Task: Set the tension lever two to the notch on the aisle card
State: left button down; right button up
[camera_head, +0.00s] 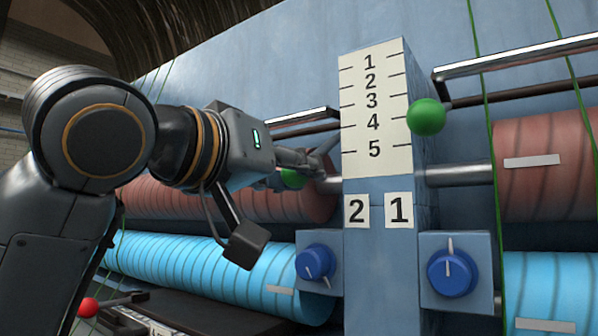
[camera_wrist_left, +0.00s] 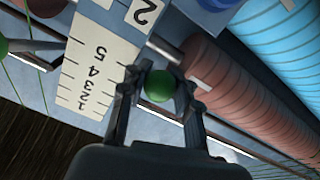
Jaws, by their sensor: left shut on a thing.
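The white scale card (camera_head: 375,120) on the blue post runs from 1 at the top to 5 at the bottom, with tick marks on both edges. Below it are the number plates 2 (camera_head: 356,211) and 1 (camera_head: 399,210). Lever two's green knob (camera_head: 292,178) is on the 2 side, partly hidden by my left gripper (camera_head: 308,165), a little below the level of the 5. In the left wrist view the green knob (camera_wrist_left: 159,86) sits between the fingers of my left gripper (camera_wrist_left: 160,84), which is shut on it. I see no aisle card that I can recognise.
Lever one's green knob (camera_head: 427,117) stands right of the card, near the 4. Blue dials (camera_head: 316,263) and (camera_head: 451,273) sit below. Red-brown rolls (camera_head: 545,170) and light-blue rolls (camera_head: 180,262) flank the post. A red ball (camera_head: 88,308) is at lower left.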

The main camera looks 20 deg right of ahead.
pick_arm(q)
jog(key=r, duration=0.2)
jog(key=a+r+p, duration=0.1)
jog(key=r, duration=0.1)
jog(key=shift+s+a, duration=0.1)
jog(key=shift+s, duration=0.3)
jog(key=shift+s+f, duration=0.15)
jog(key=shift+f, duration=0.1)
jog(key=c, duration=1.3)
grip_release()
jog(key=o, duration=0.3)
jog(key=shift+a, duration=0.2)
jog(key=shift+s+a, duration=0.15)
jog(key=shift+s, duration=0.1)
jog(key=v, duration=1.2)
